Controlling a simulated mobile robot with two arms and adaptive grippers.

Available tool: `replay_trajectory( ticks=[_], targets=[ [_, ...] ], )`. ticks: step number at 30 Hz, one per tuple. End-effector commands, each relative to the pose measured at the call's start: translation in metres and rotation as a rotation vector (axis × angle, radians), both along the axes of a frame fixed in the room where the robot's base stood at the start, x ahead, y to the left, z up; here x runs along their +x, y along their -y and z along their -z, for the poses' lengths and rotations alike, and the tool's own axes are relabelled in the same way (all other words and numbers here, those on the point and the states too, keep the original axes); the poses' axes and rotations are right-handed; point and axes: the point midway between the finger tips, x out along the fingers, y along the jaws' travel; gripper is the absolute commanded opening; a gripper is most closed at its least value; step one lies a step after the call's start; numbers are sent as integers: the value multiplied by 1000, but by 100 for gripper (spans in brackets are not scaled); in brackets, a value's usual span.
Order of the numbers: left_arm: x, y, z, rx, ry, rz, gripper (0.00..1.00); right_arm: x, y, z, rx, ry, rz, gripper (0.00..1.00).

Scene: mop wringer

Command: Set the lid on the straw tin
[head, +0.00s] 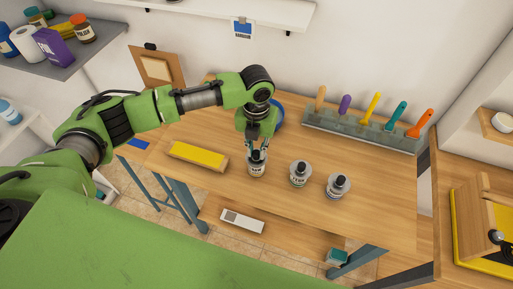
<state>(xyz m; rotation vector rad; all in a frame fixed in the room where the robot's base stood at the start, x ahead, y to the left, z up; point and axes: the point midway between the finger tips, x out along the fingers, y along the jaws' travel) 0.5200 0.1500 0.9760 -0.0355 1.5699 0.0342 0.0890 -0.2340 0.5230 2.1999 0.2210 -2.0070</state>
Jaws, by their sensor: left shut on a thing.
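Three small grey tins with pale labels stand in a row on the wooden workbench: a left tin (257,170), a middle tin (299,180) and a right tin (337,190). The label words are too small to read surely, so I cannot tell which is the straw tin. The middle and right tins have dark knobbed tops. My left gripper (257,150) points down at the left tin, shut on what looks like its lid, mostly hidden by the fingers. I cannot tell whether that lid is seated or just above the tin. My right gripper is not in view.
A yellow box (198,156) lies left of the tins on the workbench (380,210). A blue round item (278,116) is partly hidden behind my left wrist. A rack (360,131) of colourful-handled tools stands at the back right. The bench front and right are clear.

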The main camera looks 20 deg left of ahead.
Motion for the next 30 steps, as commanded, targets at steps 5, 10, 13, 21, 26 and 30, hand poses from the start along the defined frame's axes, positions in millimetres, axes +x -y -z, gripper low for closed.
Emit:
replay_trajectory(
  ticks=[5, 10, 13, 21, 26, 30],
  targets=[
    [0, 0, 0, -1, 0, 0, 0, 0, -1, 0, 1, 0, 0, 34],
    [0, 0, 0, -1, 0, 0, 0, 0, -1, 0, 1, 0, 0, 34],
    [0, 0, 1, -1, -1, 0, 0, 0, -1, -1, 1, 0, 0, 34],
    [0, 1, 4, -2, 0, 0, 0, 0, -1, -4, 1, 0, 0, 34],
    [0, 1, 4, -1, 0, 0, 27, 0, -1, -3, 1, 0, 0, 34],
    [0, 1, 4, -1, 0, 0, 36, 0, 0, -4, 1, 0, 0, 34]
  ],
)
